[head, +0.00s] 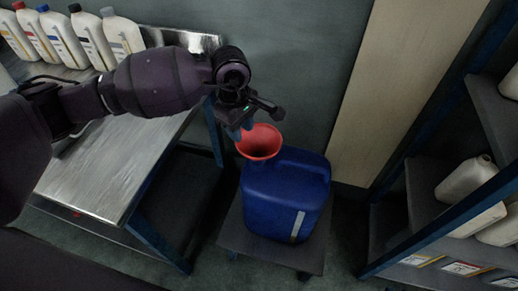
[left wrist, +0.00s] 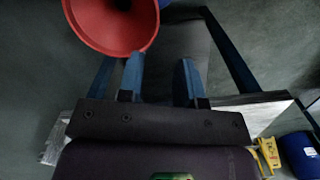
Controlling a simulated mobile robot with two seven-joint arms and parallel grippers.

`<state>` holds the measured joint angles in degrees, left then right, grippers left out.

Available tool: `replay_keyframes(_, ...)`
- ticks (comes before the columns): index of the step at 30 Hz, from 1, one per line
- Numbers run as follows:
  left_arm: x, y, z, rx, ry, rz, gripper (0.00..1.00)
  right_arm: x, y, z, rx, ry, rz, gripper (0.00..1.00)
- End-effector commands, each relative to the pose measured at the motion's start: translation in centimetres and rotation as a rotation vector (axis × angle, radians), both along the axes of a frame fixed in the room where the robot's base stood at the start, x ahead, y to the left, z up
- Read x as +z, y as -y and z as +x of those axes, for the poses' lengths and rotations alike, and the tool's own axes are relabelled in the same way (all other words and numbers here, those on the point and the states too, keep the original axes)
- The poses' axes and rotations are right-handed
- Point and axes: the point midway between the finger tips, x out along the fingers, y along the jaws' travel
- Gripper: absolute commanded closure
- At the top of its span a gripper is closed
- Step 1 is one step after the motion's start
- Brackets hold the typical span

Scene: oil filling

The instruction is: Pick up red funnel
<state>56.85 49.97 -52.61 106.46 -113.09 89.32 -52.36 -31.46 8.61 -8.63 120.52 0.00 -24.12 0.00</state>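The red funnel (head: 260,142) is upright at the top of the blue canister (head: 287,197), wide mouth up, its lower part hidden. The canister stands on a low dark cart (head: 240,236). My left gripper (head: 238,129) is just behind and left of the funnel's rim. In the left wrist view the funnel (left wrist: 112,28) is at the upper left. There the two blue fingers of my left gripper (left wrist: 161,62) are spread with nothing between them. One fingertip overlaps the rim's edge; I cannot tell whether it touches. My right gripper is not in view.
A metal workbench (head: 110,165) stands on the left, with several white bottles (head: 65,40) in a row behind. A shelf rack (head: 425,190) with white jugs (head: 466,178) stands on the right. The wall is close behind the canister. Floor shows between cart and rack.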

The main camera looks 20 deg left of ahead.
Motion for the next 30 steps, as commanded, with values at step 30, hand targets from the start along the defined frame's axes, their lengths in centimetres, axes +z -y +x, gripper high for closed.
replay_keyframes(30,-9.6,-0.4,0.8,-0.013,0.019,0.051,0.67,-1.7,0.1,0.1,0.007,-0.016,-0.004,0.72)
